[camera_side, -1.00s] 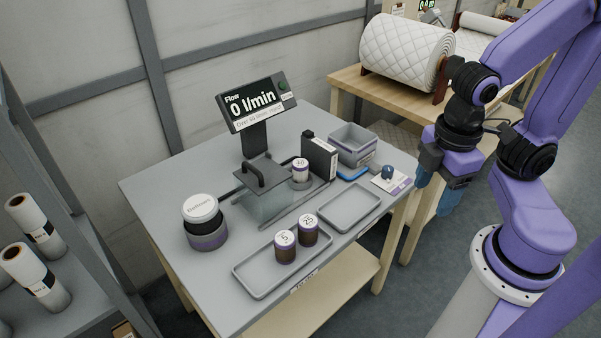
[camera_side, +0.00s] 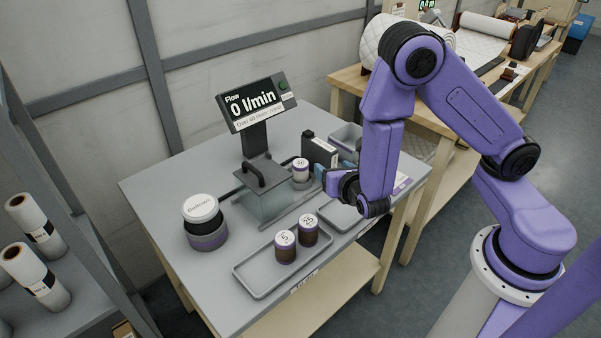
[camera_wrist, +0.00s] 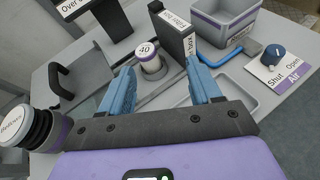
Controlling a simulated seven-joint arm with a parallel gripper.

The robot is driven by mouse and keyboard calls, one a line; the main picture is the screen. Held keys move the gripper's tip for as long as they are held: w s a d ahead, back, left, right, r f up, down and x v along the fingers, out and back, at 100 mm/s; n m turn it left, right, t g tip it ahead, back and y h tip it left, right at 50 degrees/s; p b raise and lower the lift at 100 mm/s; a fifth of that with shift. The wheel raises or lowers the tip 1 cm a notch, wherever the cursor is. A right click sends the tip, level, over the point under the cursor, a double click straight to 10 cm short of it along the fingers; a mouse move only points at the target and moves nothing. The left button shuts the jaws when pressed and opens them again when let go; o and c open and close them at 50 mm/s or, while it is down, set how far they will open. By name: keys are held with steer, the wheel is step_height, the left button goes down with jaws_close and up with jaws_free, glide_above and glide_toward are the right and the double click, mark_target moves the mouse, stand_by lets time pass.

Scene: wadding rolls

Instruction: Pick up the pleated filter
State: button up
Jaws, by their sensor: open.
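A white canister marked 40 (camera_side: 300,168) with a purple band stands upright in the holder beside the clear-sided chamber. It also shows in the wrist view (camera_wrist: 148,58), ahead of and between my blue fingers. Canisters marked 5 (camera_side: 285,248) and 25 (camera_side: 308,232), with brown ribbed-looking lower sides, stand in the long grey tray (camera_side: 246,283). I cannot tell from the labels which is called the pleated filter. My gripper (camera_side: 334,171) is open and empty, right of the 40 canister, not around it. It also shows in the wrist view (camera_wrist: 160,66).
A dark upright box (camera_wrist: 175,42) stands close right of the 40 canister. The chamber with its black handle (camera_side: 252,174) and flow display (camera_side: 257,103) are left and behind. A grey bin (camera_wrist: 226,22), an air valve (camera_wrist: 273,54) and the Bellows drum (camera_side: 203,222) stand around.

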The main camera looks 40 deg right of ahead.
mark_target(298, 166)
steer(key=w+d+f+n, duration=0.1)
steer(key=w+f, duration=0.2)
steer(key=w, duration=0.2)
steer(key=w+d+f+n+y, duration=0.1)
steer(key=w+f, duration=0.2)
steer(key=w, duration=0.2)
steer(key=w+d+f, duration=0.1)
steer(key=w+f, duration=0.3)
steer(key=w, duration=0.2)
steer(key=shift+d+f+n+t+y, duration=0.1)
steer(key=shift+n+t+y, duration=0.2)
steer(key=shift+n+y, duration=0.1)
steer(key=c, duration=0.8)
